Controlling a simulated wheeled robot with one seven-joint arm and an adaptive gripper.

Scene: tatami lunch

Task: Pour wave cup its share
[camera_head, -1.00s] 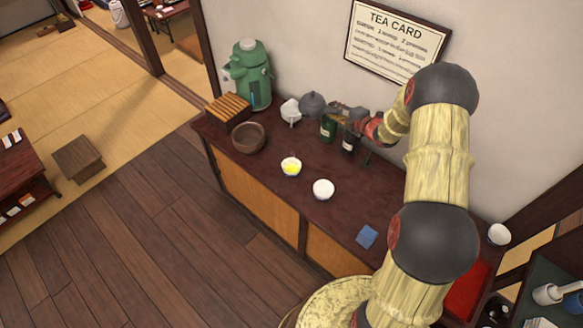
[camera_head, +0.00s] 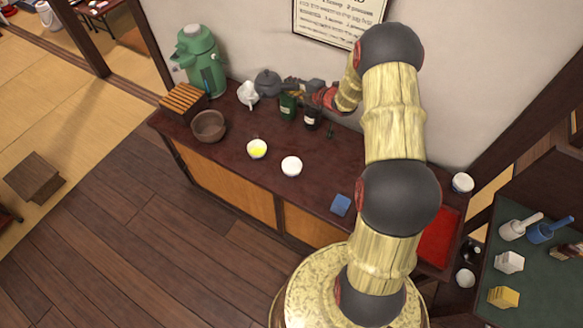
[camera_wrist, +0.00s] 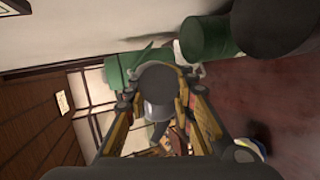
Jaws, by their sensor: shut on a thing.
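My gripper (camera_head: 303,87) is at the back of the counter, shut on the dark grey teapot (camera_head: 268,84), which it seems to hold by its side handle. In the wrist view the grey teapot (camera_wrist: 158,82) shows between the fingers. One small cup (camera_head: 257,149) holds yellow liquid. A white cup (camera_head: 291,166) stands to its right, with no coloured liquid visible. Another white cup (camera_head: 462,183) is at the counter's right end. The pictures are too small to tell which cup has a wave pattern. My gripper is behind the two front cups, apart from them.
A green canister (camera_head: 288,107) and a dark canister (camera_head: 312,118) stand just in front of my gripper. A white pitcher (camera_head: 247,94), brown bowl (camera_head: 208,126), slatted wooden box (camera_head: 184,101) and green air pot (camera_head: 199,62) are left. A blue cloth (camera_head: 341,205) lies right. The counter's front middle is clear.

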